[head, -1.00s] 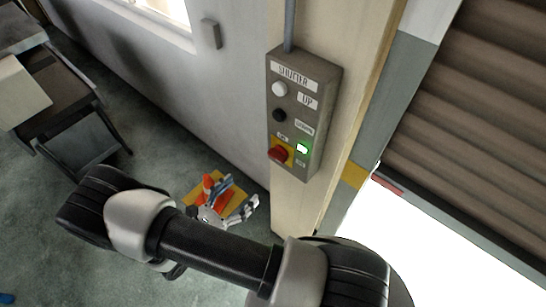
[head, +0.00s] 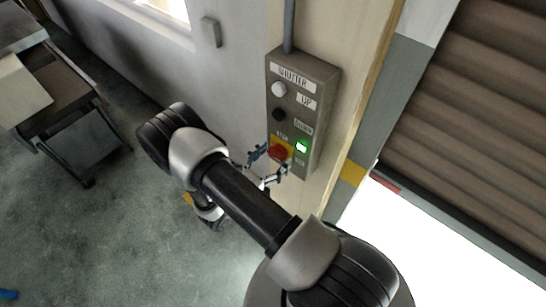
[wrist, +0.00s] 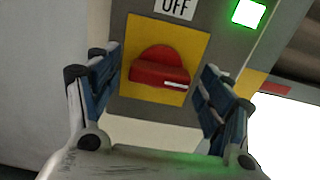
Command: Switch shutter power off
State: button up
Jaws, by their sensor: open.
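The grey shutter control box (head: 312,88) is mounted on the cream post. Its red rotary switch (head: 278,153) sits on a yellow plate low on the box, and a green lamp (head: 301,147) glows beside it. In the wrist view the red switch (wrist: 160,70) lies between and beyond the fingers, its handle roughly horizontal with a white mark at its right end. An "OFF" label (wrist: 176,8) is above it. My gripper (head: 266,166) is open, its two fingers (wrist: 162,92) on either side of the switch. Contact cannot be told.
A white button (head: 279,89) and a black button (head: 279,115) are higher on the box. The brown shutter (head: 470,120) is at right, with a bright gap below. A cart (head: 70,120) stands at far left. Floor between is clear.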

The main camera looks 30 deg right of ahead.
jog(key=shift+c, duration=0.2)
jog(key=c, duration=1)
jog(key=shift+n, duration=0.3)
jog(key=n+b, duration=0.1)
jog(key=n, duration=0.2)
jog(key=shift+n+b, duration=0.3)
jog(key=shift+n, duration=0.1)
jog(key=n, duration=0.4)
jog(key=shift+n+b, duration=0.3)
jog(key=shift+b, duration=0.05)
jog(key=n, duration=0.8)
jog(key=shift+n, duration=0.4)
